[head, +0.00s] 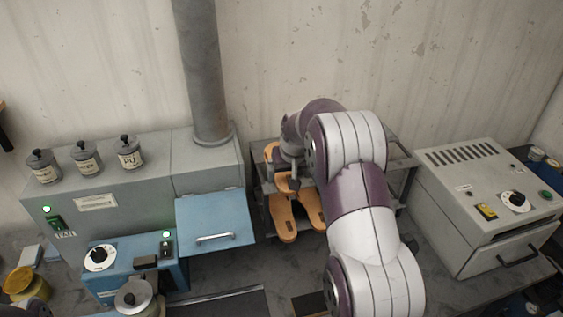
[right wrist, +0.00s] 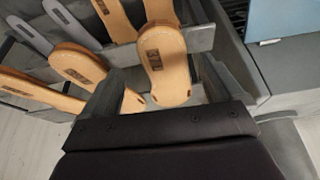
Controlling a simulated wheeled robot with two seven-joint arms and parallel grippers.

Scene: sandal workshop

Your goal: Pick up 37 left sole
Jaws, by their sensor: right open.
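Several tan wooden soles stand in a grey metal rack (head: 398,160) against the wall. In the head view, one sole (head: 284,222) leans out at the rack's front left, with another beside it, partly behind my arm. My right gripper (head: 290,182) is over these soles and is open. In the right wrist view, a tan sole (right wrist: 165,62) with a dark stamped label lies between the two open fingers, not clasped. Another sole (right wrist: 78,68) is left of the left finger. The stamps are too small to read, so I cannot tell which is the 37 left.
A grey-green machine with a blue flap (head: 215,222) stands left of the rack. A grey oven-like box (head: 487,205) stands at the right. Metal rack dividers (right wrist: 190,40) run close to the fingers. Three labelled jars stand on the left machine.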

